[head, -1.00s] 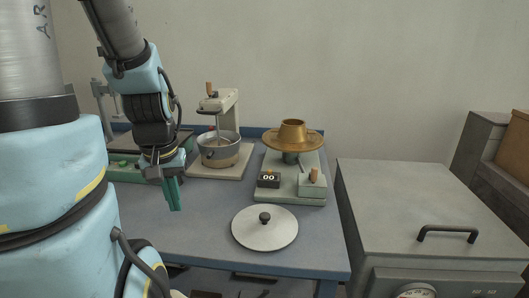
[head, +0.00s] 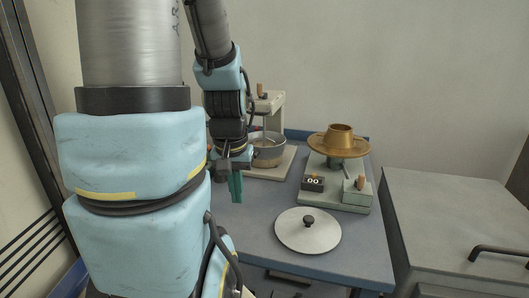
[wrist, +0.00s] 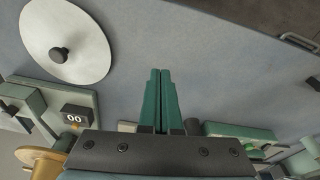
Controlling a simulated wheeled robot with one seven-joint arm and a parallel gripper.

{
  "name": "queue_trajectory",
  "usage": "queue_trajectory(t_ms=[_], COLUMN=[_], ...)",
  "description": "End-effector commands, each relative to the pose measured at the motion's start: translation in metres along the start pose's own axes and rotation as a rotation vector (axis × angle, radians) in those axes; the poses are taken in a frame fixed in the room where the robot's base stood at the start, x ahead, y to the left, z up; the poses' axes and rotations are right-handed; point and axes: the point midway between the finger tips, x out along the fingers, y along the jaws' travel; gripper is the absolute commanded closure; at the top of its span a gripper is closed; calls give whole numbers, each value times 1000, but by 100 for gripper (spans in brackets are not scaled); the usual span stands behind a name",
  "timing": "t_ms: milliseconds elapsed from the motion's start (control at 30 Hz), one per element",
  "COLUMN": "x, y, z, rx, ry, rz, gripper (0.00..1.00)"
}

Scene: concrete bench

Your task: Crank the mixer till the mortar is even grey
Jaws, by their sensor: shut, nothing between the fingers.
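The mixer stand (head: 272,98) is at the back of the bench in the head view, partly hidden behind my arm. Its metal bowl (head: 270,152) sits on a beige base (head: 279,172). A small orange-brown knob (head: 260,89) stands on top of the mixer; I take it for the crank handle. The mortar inside the bowl is too small and too covered to judge its colour. My gripper (head: 237,190) hangs in front of and to the left of the bowl, apart from it. Its green fingers (wrist: 160,98) are together and empty in the wrist view.
A grey lid (head: 308,232) with a black knob lies at the bench's front. A flow table with a brass disc (head: 340,143) and a counter (head: 313,183) stands right of the mixer. A grey cabinet (head: 455,215) is farther right. Open bench lies left of the lid.

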Motion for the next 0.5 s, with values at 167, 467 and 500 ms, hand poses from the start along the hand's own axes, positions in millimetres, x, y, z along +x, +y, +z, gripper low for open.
queue_trajectory(t_ms=[167,467,500], x=[1,4,4], y=[-10,-17,-18], z=[-9,-28,-32], rx=[0,1,1], ry=[-1,-1,-1], rz=[0,0,0], gripper=[100,100,100])
